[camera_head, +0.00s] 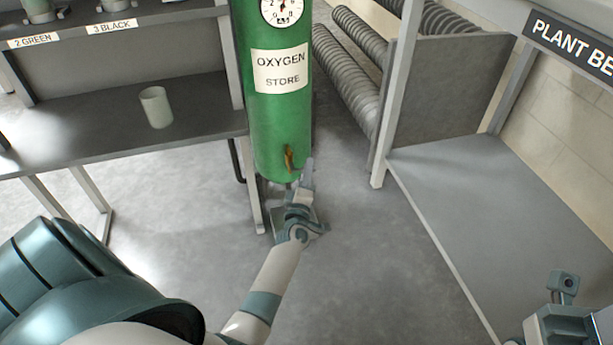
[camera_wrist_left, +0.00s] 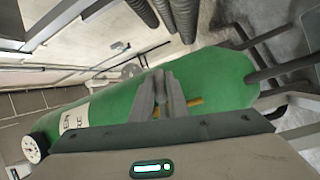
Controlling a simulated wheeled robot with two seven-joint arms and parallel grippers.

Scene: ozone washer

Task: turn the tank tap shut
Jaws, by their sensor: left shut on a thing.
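The green oxygen tank (camera_head: 275,115) stands upright in the middle of the head view, with a label reading OXYGEN STORE. Its brass tap (camera_head: 289,158) is low on the tank's front. My left gripper (camera_head: 305,178) is at the tap from the lower right. In the left wrist view the tank (camera_wrist_left: 115,112) lies across the picture, and my left gripper (camera_wrist_left: 170,90) is shut on the tap's lever (camera_wrist_left: 194,102), which shows on both sides of the fingers. The fingers hide its middle. My right gripper (camera_head: 563,288) shows partly at the lower right, away from the tank; its jaws are unclear.
A grey bench (camera_head: 90,133) with a pale cup (camera_head: 156,107) stands left of the tank. Ribbed pipes (camera_head: 350,75) lie behind to the right. A plant bench (camera_head: 510,220) fills the right side. The floor between the benches is clear.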

